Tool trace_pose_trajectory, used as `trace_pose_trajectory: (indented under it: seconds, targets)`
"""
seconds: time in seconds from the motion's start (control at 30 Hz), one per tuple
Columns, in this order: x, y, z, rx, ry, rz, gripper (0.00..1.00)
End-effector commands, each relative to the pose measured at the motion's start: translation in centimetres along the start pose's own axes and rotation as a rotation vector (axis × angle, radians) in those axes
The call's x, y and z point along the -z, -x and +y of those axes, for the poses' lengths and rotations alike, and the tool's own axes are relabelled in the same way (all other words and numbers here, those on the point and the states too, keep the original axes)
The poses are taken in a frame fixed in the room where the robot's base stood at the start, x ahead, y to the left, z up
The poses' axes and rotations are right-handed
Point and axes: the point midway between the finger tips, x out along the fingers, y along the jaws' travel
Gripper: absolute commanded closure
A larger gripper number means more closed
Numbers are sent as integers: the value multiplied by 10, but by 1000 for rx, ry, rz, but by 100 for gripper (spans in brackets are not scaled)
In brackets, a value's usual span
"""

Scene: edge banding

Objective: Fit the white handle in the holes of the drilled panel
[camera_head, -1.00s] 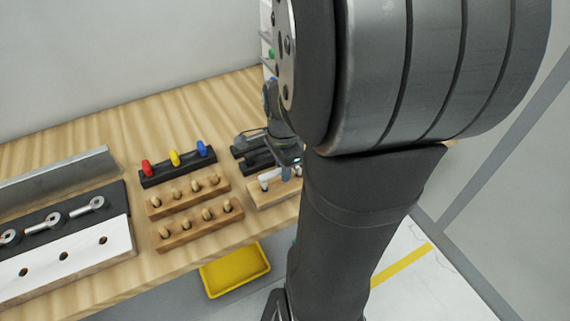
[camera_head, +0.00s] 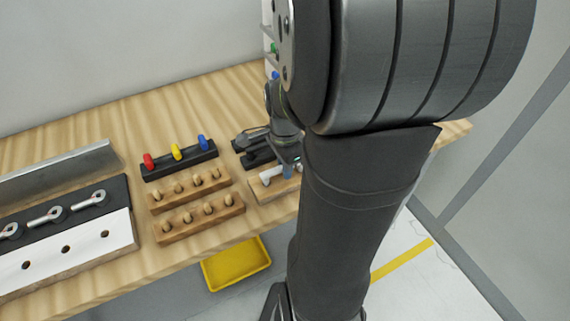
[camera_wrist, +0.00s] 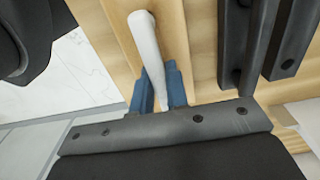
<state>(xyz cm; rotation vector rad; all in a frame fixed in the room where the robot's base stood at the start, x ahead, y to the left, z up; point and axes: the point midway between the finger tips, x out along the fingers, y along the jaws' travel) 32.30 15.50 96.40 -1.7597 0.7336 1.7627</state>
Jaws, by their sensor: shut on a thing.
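The white handle (camera_wrist: 147,45) is a smooth rounded bar between the blue fingertips of my gripper (camera_wrist: 160,92) in the wrist view. My gripper is shut on it. In the head view the white handle (camera_head: 270,175) shows just left of my gripper (camera_head: 290,167), at a small wooden block (camera_head: 268,190) near the bench's front edge. I cannot tell whether it touches that block. The drilled panel (camera_head: 84,251) is a white-faced board with dark holes at the lower left, well away from my gripper.
Two wooden racks with pegs (camera_head: 200,222) and a black rack with red, yellow and blue pieces (camera_head: 160,173) stand between the panel and my gripper. A black strip with silver fittings (camera_head: 75,217) lies behind the panel. A yellow bin (camera_head: 236,266) is below the bench edge.

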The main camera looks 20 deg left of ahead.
Motion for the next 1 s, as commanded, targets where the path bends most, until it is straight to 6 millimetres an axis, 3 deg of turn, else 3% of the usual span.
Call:
trace_pose_trajectory:
  seconds: [0.6,0.63,0.73,1.0]
  targets:
    - [0,-4,0,0,0,0,100]
    - [0,-4,0,0,0,0,82]
    - [0,-4,0,0,0,0,62]
    - [0,-4,0,0,0,0,61]
